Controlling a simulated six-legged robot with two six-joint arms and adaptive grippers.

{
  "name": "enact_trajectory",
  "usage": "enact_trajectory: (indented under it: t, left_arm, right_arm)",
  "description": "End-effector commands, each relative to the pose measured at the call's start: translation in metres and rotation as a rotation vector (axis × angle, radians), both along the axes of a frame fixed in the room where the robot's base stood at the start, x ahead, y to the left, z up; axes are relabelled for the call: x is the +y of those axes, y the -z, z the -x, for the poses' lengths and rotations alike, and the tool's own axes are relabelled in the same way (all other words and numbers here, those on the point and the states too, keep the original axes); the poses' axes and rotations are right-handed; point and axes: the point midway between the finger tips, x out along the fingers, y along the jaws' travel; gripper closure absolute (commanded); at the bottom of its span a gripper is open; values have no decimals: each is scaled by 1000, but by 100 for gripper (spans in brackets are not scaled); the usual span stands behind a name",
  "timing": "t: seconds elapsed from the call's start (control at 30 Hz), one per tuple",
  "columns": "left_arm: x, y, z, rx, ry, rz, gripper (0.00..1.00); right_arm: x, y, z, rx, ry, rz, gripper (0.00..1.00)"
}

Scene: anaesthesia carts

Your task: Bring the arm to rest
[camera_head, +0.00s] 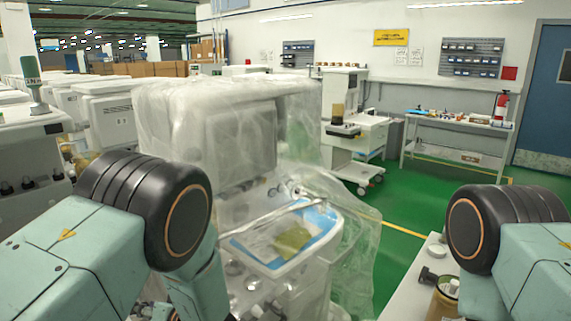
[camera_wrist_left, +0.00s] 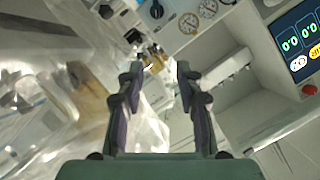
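My left gripper (camera_wrist_left: 160,72) shows in the left wrist view with its two dark fingers apart and nothing seen between them. Behind the fingers are the pale front of a cart (camera_wrist_left: 225,40) with dials and a lit screen, and clear plastic at the left. My right arm shows at the lower right, also bent at a black joint. The right gripper is in no view.
A plastic-wrapped anaesthesia cart (camera_head: 235,125) stands close in front, with a blue and yellow packet (camera_head: 295,238) on its tray. A white surface (camera_head: 412,290) with a brown canister (camera_head: 443,298) lies beside my right arm. Green floor (camera_head: 400,205) is clear towards the workbench (camera_head: 455,125).

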Motion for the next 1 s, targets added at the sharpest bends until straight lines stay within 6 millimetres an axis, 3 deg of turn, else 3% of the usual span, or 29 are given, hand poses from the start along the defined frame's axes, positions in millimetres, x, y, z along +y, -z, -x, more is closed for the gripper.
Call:
enact_trajectory:
  t: [0.27,0.37,0.57,0.7,0.87,1.0]
  left_arm:
    - [13,47,36,101,128,91,64]
    - [14,72,63,168,186,165,64]
    - [0,126,152,362,277,402,64]
    - [-21,148,227,511,298,592,64]
    - [-47,153,306,662,287,787,64]
    - [-69,145,365,777,261,935,64]
  right_arm:
    - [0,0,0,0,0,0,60]
    - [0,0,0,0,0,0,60]
    - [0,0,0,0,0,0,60]
    - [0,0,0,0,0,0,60]
    - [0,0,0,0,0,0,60]
    - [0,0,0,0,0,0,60]
